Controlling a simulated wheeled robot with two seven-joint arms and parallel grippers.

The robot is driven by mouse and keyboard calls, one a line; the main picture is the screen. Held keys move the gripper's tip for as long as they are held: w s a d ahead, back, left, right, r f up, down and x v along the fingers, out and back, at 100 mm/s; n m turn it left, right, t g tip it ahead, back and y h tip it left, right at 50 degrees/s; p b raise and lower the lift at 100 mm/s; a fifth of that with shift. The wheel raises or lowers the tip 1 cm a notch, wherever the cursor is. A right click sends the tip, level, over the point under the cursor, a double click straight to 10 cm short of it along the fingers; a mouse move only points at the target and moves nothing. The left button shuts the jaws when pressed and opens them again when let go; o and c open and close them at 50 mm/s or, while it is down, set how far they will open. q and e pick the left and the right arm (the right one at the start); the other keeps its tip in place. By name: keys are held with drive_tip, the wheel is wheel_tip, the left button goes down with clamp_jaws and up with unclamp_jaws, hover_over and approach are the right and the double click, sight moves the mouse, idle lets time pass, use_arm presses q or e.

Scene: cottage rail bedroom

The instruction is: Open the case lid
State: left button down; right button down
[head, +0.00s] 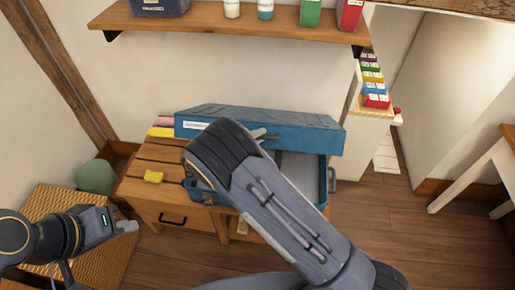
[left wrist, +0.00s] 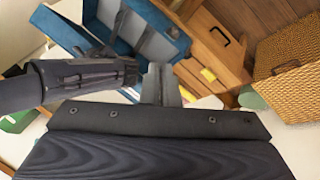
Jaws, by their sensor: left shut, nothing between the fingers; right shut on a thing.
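The blue case (head: 322,185) sits on the wooden drawer cabinet. Its lid (head: 305,135) is raised, and the grey inside shows beneath it. In the left wrist view the blue case (left wrist: 122,48) shows with grey compartments. My right arm crosses in front of the case and hides much of it. My right gripper (head: 264,134) is shut at the lid, with its fingertips partly hidden. My left gripper (head: 126,227) is shut and empty, left of the cabinet and apart from the case. It also shows in the left wrist view (left wrist: 160,84).
The drawer cabinet (head: 140,192) bears a yellow item (head: 153,176) left of the case. A wicker basket (head: 45,205) stands at the left, below my left arm. A wall shelf (head: 215,17) with containers hangs above. Open floor (head: 385,220) lies to the right.

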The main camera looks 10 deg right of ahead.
use_arm(q)
drive_tip(key=w+d+n+g+h, duration=0.3)
drive_tip(key=w+n+g+h, duration=0.25)
drive_tip(key=w, duration=0.95)
drive_tip(key=w+d+f+n+g+h, duration=0.2)
drive_tip(key=w+f+n+h, duration=0.5)
drive_tip(key=w+f, duration=0.45)
drive_tip(key=s+d+f+n+t+h, duration=0.1)
drive_tip(key=d+f+n+t+h, duration=0.7)
drive_tip(key=d+f+n, duration=0.95)
drive_tip(key=w+d+r+m, duration=0.3)
drive_tip(key=d+r, duration=0.3)
drive_tip(key=d, duration=0.1)
drive_tip(key=shift+w+d+r, duration=0.2)
drive_tip(key=shift+w+d, duration=0.05)
drive_tip(key=shift+w, duration=0.1)
